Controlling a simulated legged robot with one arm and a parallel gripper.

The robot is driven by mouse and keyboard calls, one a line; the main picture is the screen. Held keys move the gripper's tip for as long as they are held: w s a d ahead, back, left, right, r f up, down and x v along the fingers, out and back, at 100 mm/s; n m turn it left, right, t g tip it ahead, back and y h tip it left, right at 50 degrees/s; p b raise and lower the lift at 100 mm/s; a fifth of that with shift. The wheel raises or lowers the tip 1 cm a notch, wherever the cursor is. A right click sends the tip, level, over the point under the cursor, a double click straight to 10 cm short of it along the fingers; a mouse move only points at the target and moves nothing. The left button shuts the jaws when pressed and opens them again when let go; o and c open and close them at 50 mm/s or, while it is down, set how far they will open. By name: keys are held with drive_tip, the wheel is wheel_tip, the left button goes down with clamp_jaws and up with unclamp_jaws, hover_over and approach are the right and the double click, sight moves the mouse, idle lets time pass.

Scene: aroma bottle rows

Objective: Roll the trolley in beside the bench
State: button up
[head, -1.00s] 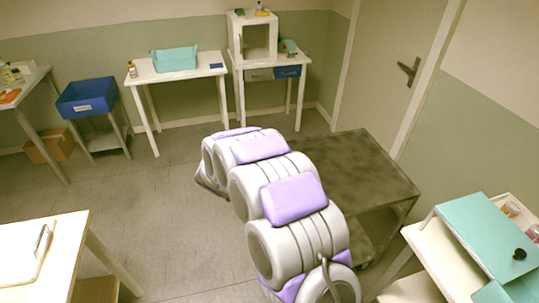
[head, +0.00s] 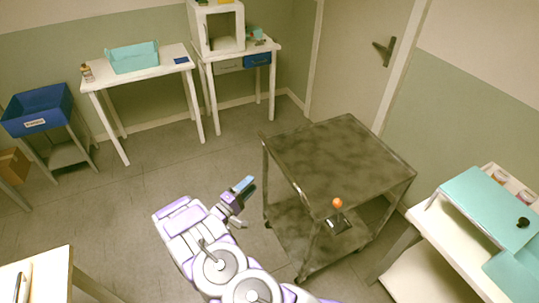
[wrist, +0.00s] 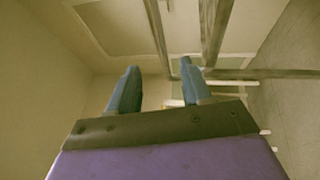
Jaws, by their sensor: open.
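The trolley (head: 325,150) is a dark grey, mottled two-shelf cart in the head view, right of centre, with a bare top. An orange knob (head: 338,203) over a small dark plate (head: 338,223) shows at its near side; I cannot tell how it is fixed. My gripper (head: 245,203) is open and empty, left of the trolley and apart from it. Its blue fingers also show apart in the wrist view (wrist: 160,86), with metal bars (wrist: 212,32) beyond that look like the trolley's frame. A white bench (head: 425,245) stands right of the trolley; which bench the task means is unclear.
A teal stand (head: 485,205) and jars (head: 500,177) are on the right bench. A white table with a teal tray (head: 133,57) and one with a white cabinet (head: 217,28) line the back wall. A pale table (head: 45,268) is near left. Floor (head: 120,205) is clear left of my arm.

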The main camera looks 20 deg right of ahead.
drive_tip(key=b+x, duration=0.2)
drive_tip(key=x, duration=1.5)
drive_tip(key=shift+r, duration=0.1)
drive_tip(key=shift+d, duration=0.65)
drive_tip(key=c, duration=0.8)
drive_tip(key=shift+s+a+f, duration=0.1)
drive_tip(key=shift+a+f, duration=0.1)
drive_tip(key=shift+a, duration=0.05)
clamp_jaws()
